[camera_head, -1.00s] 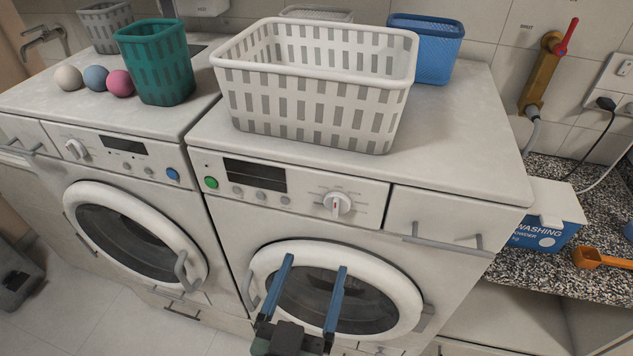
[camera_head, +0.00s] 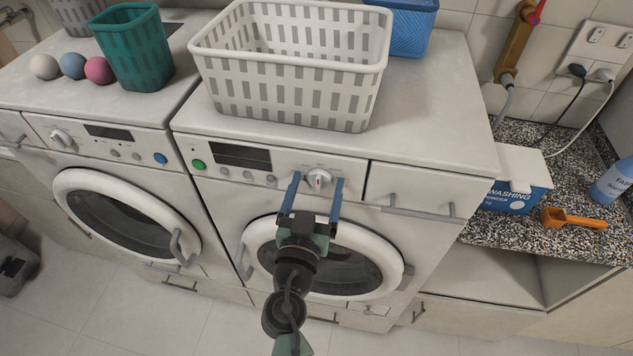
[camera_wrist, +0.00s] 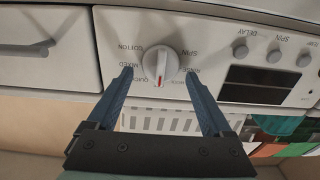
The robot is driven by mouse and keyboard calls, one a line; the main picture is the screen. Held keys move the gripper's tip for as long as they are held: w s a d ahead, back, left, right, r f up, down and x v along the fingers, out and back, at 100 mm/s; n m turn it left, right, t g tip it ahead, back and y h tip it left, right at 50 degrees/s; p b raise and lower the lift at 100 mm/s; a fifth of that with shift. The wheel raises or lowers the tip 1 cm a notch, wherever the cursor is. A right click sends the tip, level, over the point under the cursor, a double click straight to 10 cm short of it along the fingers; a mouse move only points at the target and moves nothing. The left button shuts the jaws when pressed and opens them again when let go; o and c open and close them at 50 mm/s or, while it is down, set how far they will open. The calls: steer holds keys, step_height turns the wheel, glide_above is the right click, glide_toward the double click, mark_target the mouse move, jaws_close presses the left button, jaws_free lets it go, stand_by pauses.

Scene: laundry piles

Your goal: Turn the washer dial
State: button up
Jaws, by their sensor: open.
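The washer dial (camera_head: 319,179) is a white round knob with a red mark on the front panel of the right-hand washer (camera_head: 420,165). In the wrist view the dial (camera_wrist: 160,69) sits between and just beyond the blue fingertips, with printed labels around it. My gripper (camera_head: 318,183) is open, one finger on each side of the dial. In the wrist view my gripper (camera_wrist: 158,78) shows a gap between each finger and the knob. I cannot tell how deep the fingers reach around it.
A white basket (camera_head: 285,95) stands on the right washer, with a green button (camera_head: 198,164) and dark display on its panel. A second washer (camera_head: 100,150) is at left, with a teal basket (camera_head: 135,50) and several balls. A washing powder box (camera_head: 518,190) and orange scoop (camera_head: 572,219) lie right.

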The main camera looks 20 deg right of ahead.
jaws_close()
stand_by(0.5)
steer(key=shift+f+n, duration=0.1)
steer(key=shift+n, duration=0.2)
steer(key=n+b, duration=0.1)
steer(key=n, duration=0.2)
steer(key=n+b, duration=0.1)
steer(key=n, duration=0.3)
steer(key=n+b, duration=0.1)
steer(key=n, duration=0.3)
steer(key=shift+w+a+f+b, duration=0.25)
steer(key=shift+w+a+b, duration=0.05)
steer(key=shift+a+b, duration=0.1)
steer(key=n, duration=0.6)
steer(key=shift+f+p, duration=0.25)
steer(key=shift+p, duration=0.05)
steer(key=n, duration=0.2)
steer(key=n+p, duration=0.1)
steer(key=n, duration=0.3)
steer(key=shift+f, duration=0.3)
steer(key=shift+n, duration=0.3)
